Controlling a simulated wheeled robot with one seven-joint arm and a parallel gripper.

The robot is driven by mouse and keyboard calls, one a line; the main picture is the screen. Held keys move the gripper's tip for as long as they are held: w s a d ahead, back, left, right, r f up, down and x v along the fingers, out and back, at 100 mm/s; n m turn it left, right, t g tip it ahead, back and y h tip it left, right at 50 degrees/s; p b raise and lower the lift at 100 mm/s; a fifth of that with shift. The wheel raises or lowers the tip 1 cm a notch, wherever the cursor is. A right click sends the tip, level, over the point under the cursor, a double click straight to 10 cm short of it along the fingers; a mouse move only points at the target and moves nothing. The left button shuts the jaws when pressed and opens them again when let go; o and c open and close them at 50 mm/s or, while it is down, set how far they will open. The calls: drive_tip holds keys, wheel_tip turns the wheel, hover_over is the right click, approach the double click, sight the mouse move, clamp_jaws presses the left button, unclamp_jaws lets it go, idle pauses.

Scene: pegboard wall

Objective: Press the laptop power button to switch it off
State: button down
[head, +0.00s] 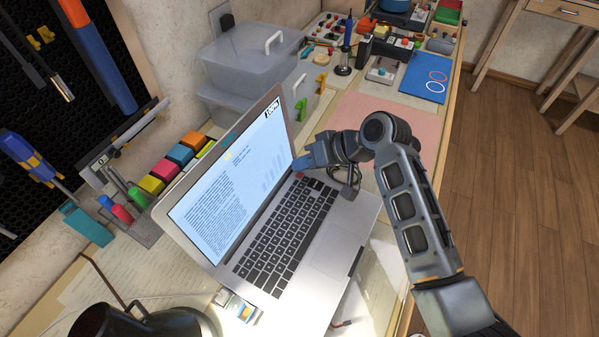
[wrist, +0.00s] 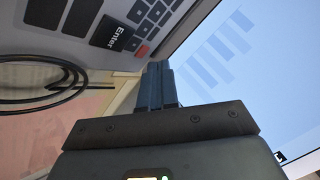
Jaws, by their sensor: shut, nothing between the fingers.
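The silver laptop (head: 335,247) stands open on the workbench, its screen (head: 222,185) lit with text and pale blue bars. The screen also shows in the wrist view (wrist: 285,60). A small reddish key, the likely power button (wrist: 142,51), is at the keyboard's corner near the hinge; it also shows in the head view (head: 299,175). My gripper (head: 301,166) is shut and empty at that corner, close to the screen's lower edge. In the wrist view its blue fingertips (wrist: 159,68) are right beside the reddish key; I cannot tell whether they touch it.
A black cable (wrist: 45,88) loops beside the laptop, near my gripper. Clear lidded bins (head: 248,62) and coloured blocks (head: 166,170) stand behind the screen. A pink mat (head: 395,120) lies beyond my wrist. A dark mug (head: 125,322) is at the near left.

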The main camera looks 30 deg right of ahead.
drive_tip(key=shift+f, duration=0.15)
idle(0.5)
drive_tip(key=shift+f, duration=0.3)
drive_tip(key=shift+f, duration=0.2)
idle(0.4)
drive_tip(key=shift+r, duration=0.15)
drive_tip(key=shift+r+p, duration=0.5)
drive_tip(key=shift+r, duration=0.05)
wheel_tip(320, 180, up, 6)
drive_tip(key=p, duration=0.5)
idle(1.5)
